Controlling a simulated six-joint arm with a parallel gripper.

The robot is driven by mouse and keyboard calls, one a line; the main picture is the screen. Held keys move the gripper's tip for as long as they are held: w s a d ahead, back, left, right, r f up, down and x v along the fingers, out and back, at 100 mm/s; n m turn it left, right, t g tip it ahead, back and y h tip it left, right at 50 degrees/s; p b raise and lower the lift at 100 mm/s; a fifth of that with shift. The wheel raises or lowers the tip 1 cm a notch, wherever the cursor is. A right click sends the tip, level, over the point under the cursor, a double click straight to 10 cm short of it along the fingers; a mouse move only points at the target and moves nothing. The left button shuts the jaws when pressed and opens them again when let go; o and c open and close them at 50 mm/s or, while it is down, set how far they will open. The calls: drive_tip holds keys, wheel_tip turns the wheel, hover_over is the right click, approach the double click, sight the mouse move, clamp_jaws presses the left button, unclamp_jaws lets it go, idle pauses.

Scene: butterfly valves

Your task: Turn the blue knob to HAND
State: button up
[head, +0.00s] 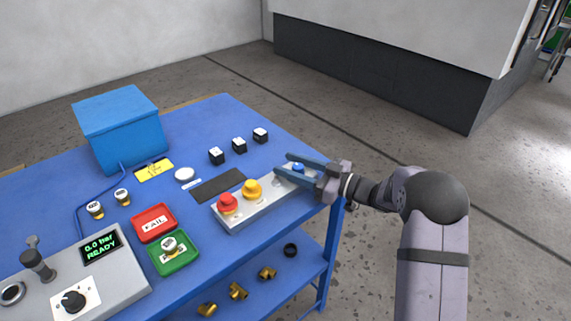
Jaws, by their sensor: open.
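The blue knob (298,167) sits at the right end of a grey control box (247,215) on the blue table. My gripper (288,163) is open, its two fingers reaching left over that end of the box. The fingers are at the knob, and part of it shows between them. I cannot tell whether they touch it. The knob's pointer and the HAND label cannot be made out at this size.
A red knob (228,203) and a yellow knob (253,189) stand on the same box. Several small black-and-white blocks (239,145) are behind it. A red tray (153,222), a green tray (174,253) and a pressure panel (103,285) are at left. The table's right edge is close to my gripper.

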sight(310, 172)
drive_tip(key=shift+v, duration=2.7)
